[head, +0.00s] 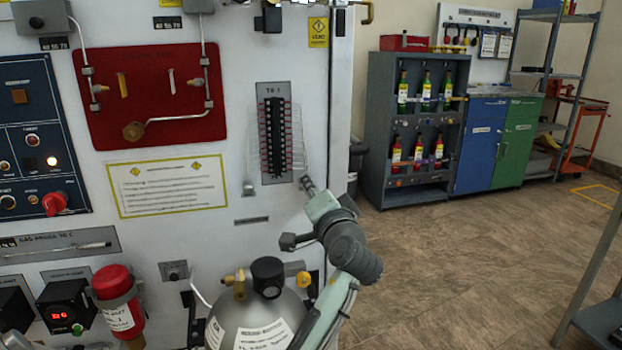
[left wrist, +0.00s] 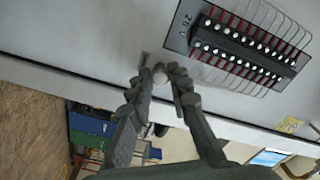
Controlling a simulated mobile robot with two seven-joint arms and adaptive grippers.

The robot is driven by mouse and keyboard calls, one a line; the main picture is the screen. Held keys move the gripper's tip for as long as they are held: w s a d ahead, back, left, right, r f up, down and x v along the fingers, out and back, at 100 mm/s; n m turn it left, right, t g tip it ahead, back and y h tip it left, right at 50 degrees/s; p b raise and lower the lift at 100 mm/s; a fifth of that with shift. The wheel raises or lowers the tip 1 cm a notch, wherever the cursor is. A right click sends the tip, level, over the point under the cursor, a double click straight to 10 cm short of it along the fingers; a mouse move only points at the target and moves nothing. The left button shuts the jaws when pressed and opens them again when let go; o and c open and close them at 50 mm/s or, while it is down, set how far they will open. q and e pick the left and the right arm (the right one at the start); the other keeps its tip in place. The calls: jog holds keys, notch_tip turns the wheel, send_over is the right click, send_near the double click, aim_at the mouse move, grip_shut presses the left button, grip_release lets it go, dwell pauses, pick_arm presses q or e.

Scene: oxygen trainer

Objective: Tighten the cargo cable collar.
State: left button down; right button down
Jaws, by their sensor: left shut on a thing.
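My left gripper (head: 308,186) reaches up to the white panel, just below and right of the terminal block. My right gripper is not in view.
The black terminal block (head: 275,137) with thin looped wires is close beside my left gripper; it also shows in the left wrist view (left wrist: 245,45). A grey gas cylinder (head: 250,312) stands below. Open floor (head: 450,260) lies right of the panel edge.

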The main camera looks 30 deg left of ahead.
pick_arm(q)
jog(key=m, duration=0.9)
dwell(0.5)
jog(key=c, duration=1.4)
grip_release()
jog(key=v, duration=0.7)
jog(key=shift+s+d, duration=0.1)
jog(key=shift+s, duration=0.1)
